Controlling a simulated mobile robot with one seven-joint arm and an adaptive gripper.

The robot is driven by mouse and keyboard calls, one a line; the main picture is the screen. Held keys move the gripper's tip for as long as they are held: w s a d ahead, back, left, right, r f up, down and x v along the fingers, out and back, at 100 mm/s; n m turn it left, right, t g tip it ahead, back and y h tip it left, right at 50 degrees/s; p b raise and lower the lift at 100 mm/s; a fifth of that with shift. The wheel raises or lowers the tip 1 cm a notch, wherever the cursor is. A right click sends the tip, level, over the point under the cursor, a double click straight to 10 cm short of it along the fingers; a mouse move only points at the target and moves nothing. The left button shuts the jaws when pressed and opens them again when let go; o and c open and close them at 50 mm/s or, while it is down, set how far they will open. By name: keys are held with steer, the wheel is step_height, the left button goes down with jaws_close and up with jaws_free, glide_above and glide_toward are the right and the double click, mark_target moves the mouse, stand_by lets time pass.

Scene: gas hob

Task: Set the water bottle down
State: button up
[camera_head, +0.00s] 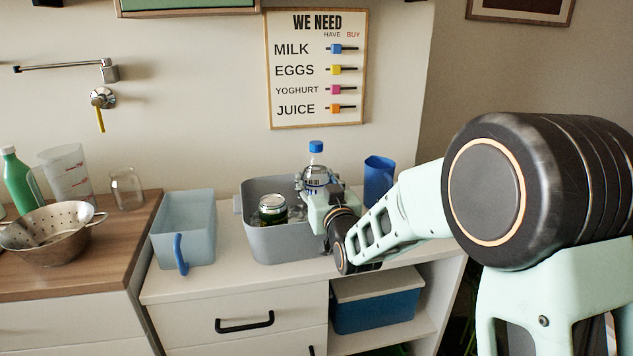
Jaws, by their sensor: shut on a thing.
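The water bottle (316,174) is clear with a blue cap and stands upright at the right part of the grey bin. My gripper (314,194) is around the bottle's body and shut on it. The bottle's lower part is hidden behind my gripper and the bin wall, so I cannot tell whether it touches the bin floor. The grey bin (283,247) sits on the white counter.
A green can (272,208) is in the grey bin, left of the bottle. A light blue bin (186,240) stands to the left. A blue cup (379,178) stands behind my arm on the right. A colander (60,240) and several containers are on the wooden worktop (110,265).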

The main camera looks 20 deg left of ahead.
steer(key=o, duration=1.7)
steer(key=shift+r, duration=0.1)
steer(key=v, duration=1.2)
